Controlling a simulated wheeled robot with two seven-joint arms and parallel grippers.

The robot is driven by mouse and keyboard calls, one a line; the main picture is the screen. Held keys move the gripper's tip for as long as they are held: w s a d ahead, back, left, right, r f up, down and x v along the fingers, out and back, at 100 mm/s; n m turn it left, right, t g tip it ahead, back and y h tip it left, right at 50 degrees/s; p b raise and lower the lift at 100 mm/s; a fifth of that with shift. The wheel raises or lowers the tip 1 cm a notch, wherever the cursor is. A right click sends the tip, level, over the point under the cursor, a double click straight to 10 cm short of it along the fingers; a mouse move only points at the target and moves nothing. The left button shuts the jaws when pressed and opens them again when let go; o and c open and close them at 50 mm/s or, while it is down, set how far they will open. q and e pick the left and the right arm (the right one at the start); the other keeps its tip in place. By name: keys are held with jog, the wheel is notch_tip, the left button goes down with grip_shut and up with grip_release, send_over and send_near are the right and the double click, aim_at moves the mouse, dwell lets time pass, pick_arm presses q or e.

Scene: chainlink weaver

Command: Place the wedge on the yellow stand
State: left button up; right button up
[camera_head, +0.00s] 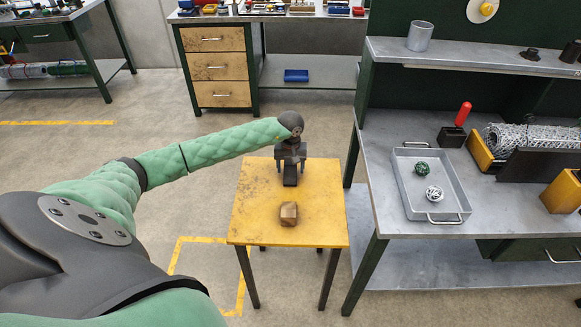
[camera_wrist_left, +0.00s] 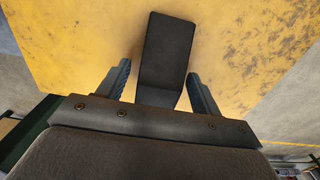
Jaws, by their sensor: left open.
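The yellow stand (camera_head: 255,215) is a small square table with dark legs and scuffed paint, in the middle of the head view. A black block that looks like the wedge (camera_head: 290,176) is over the far part of its top; whether it rests fully on the surface I cannot tell. My left gripper (camera_head: 291,165) is above the far edge of the stand, pointing down, its fingers open on either side of the wedge. The left wrist view shows the wedge (camera_wrist_left: 166,50) between the two open fingers, with gaps on both sides. My right gripper is not in view.
A brown faceted block (camera_head: 289,214) sits on the near part of the stand. To the right, a grey workbench (camera_head: 390,140) holds a metal tray (camera_head: 460,205) with a green ball and a white ball. A drawer cabinet (camera_head: 215,68) stands behind. Floor left of the stand is clear.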

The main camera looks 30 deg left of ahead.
aim_at(291, 165)
pick_arm(q)
jog(key=shift+r, duration=0.25)
jog(key=shift+w+r+b, duration=0.1)
jog(key=shift+r+b, duration=0.4)
jog(key=shift+r, duration=0.25)
notch_tip(291, 165, up, 6)
jog(key=shift+f+b, duration=0.25)
jog(key=shift+b, duration=0.7)
jog(key=shift+r+b, duration=0.55)
jog(key=shift+r, duration=1.75)
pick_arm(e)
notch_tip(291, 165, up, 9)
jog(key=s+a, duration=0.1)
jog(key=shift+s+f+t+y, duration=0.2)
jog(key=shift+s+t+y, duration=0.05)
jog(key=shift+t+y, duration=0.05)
